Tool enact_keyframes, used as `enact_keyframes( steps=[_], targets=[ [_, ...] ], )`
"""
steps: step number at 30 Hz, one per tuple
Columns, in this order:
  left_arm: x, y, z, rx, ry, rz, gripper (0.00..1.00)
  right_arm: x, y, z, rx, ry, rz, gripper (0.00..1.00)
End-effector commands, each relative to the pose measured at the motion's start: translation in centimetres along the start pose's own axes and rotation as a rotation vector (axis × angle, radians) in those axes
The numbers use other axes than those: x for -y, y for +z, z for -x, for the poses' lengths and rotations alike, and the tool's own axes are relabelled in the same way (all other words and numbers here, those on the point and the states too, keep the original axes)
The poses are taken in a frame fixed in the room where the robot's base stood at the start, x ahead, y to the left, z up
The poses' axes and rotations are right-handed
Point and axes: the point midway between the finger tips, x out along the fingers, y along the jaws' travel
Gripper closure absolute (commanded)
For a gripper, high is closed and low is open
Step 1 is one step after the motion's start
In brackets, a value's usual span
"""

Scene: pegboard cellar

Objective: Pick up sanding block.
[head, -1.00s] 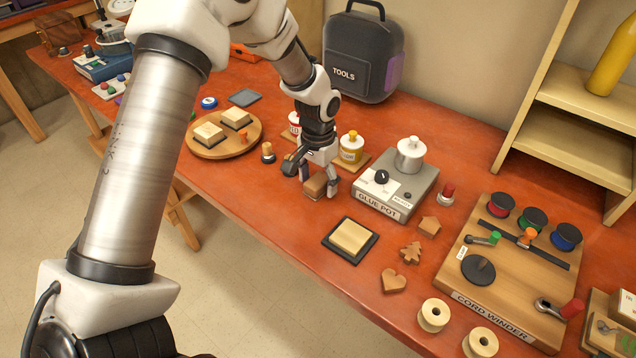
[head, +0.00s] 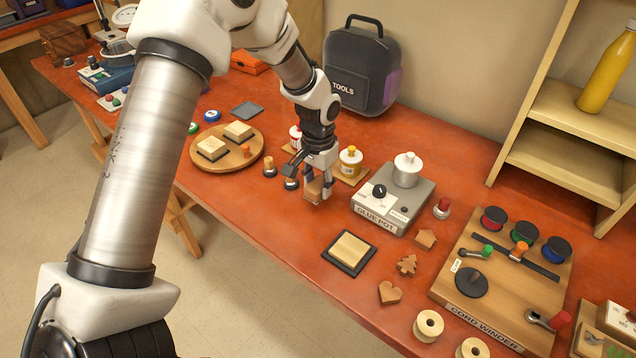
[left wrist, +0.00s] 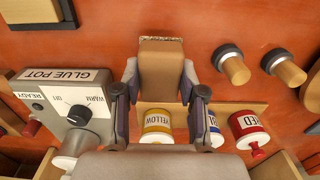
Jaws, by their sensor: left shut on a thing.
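The sanding block (head: 313,191) is a small brown block with a grainy, tan edge, seen also in the left wrist view (left wrist: 161,68). My left gripper (head: 320,186) is shut on it, with one finger on each side in the left wrist view (left wrist: 160,88). The block seems to be slightly above the red table, between the round wooden board and the glue pot. The gripper hides part of the block in the head view. My right gripper is not in view.
The glue pot (head: 386,212) stands close to the right. Yellow (head: 350,162) and red (left wrist: 248,130) paint bottles stand just behind the gripper. Wooden-topped pegs (head: 269,168) are to its left. A black-edged pad (head: 348,268) lies in front. Bare table (head: 265,215) lies front-left.

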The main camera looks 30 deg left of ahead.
Motion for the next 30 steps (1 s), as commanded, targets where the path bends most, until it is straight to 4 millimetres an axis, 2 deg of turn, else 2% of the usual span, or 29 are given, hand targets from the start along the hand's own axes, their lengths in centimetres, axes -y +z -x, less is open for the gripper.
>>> enact_keyframes(
  steps=[8, 15, 16, 18, 30],
  targets=[
    [-4.9, 4.6, 1.0, 0.004, -0.003, -0.005, 0.94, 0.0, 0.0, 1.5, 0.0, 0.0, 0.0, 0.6],
    [-10.0, 9.6, 2.0, 0.005, -0.008, -0.002, 0.94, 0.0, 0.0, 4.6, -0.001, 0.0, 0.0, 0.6],
    [-10.3, 9.7, 1.2, 0.001, -0.004, -0.001, 0.94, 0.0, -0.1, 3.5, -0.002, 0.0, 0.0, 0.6],
    [-10.9, 10.2, 1.2, 0.0, -0.002, -0.002, 0.94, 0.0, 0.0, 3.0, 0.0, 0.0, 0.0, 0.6],
    [-11.7, 11.0, 1.5, -0.001, 0.001, -0.001, 0.94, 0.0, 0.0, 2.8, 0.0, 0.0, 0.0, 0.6]
  ],
)
